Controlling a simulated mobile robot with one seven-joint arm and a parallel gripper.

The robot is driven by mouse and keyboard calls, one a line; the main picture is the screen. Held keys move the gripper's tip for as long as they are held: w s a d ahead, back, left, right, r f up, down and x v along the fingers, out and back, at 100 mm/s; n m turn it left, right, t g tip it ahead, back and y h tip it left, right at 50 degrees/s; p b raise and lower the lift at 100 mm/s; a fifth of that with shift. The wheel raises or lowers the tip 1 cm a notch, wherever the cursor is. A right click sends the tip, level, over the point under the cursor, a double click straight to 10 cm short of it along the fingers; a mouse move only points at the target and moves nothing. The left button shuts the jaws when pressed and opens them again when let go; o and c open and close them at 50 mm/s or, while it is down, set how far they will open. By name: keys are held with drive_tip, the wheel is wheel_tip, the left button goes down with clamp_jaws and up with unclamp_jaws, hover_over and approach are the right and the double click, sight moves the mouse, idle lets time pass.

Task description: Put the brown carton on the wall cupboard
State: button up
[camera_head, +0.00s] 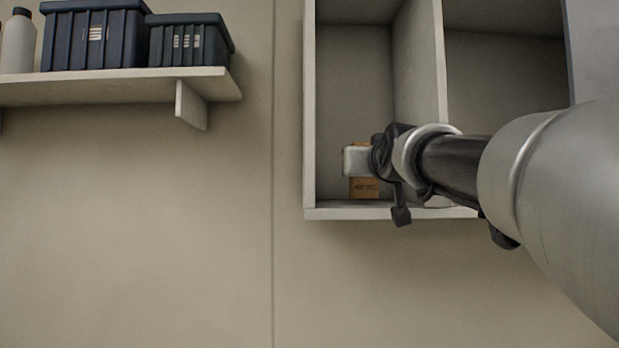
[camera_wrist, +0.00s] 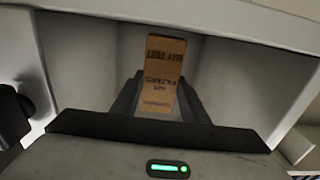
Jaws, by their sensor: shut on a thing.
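The brown carton (camera_head: 364,188) shows in the head view inside the left compartment of the wall cupboard (camera_head: 309,120), low down near the compartment's floor. My gripper (camera_head: 357,163) reaches in from the right and hides most of the carton. In the wrist view the carton (camera_wrist: 160,75) stands between the two dark fingers of my gripper (camera_wrist: 158,98), which are shut on it.
A divider (camera_head: 432,60) separates the left compartment from an empty-looking right one, partly hidden by my arm. The wall below is bare.

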drive_tip(key=shift+f, duration=0.45)
drive_tip(key=shift+f, duration=0.15)
drive_tip(key=o, duration=1.1)
drive_tip(key=shift+o, duration=0.2)
